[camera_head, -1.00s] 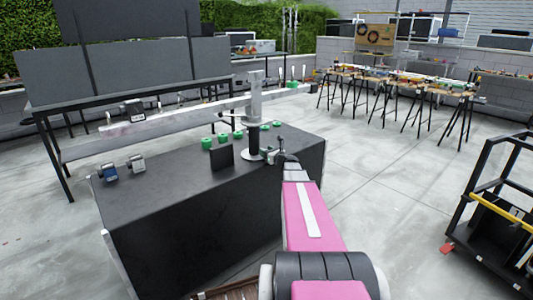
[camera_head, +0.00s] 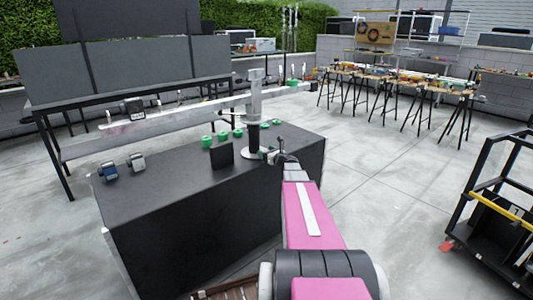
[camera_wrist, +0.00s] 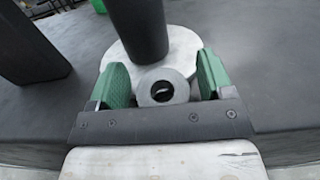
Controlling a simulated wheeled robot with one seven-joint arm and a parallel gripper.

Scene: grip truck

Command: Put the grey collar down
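The grey collar (camera_wrist: 162,87) is a short ring with a dark hole, seen in the wrist view in front of a dark post (camera_wrist: 138,25). It appears to lie on the pale round base (camera_wrist: 182,45) of that post. My gripper (camera_wrist: 160,78) has its two green-padded fingers wide apart, one on each side of the collar. A narrow gap shows between the collar and each pad. In the head view my gripper (camera_head: 281,156) is at the right end of the black bench (camera_head: 190,195), close beside the post's base; the collar is too small to make out there.
Several green pieces (camera_head: 206,142) stand in a row behind a small black upright plate (camera_head: 222,155) on the bench. A long pale beam (camera_head: 180,119) crosses the post above. A black cart (camera_head: 495,200) stands at right.

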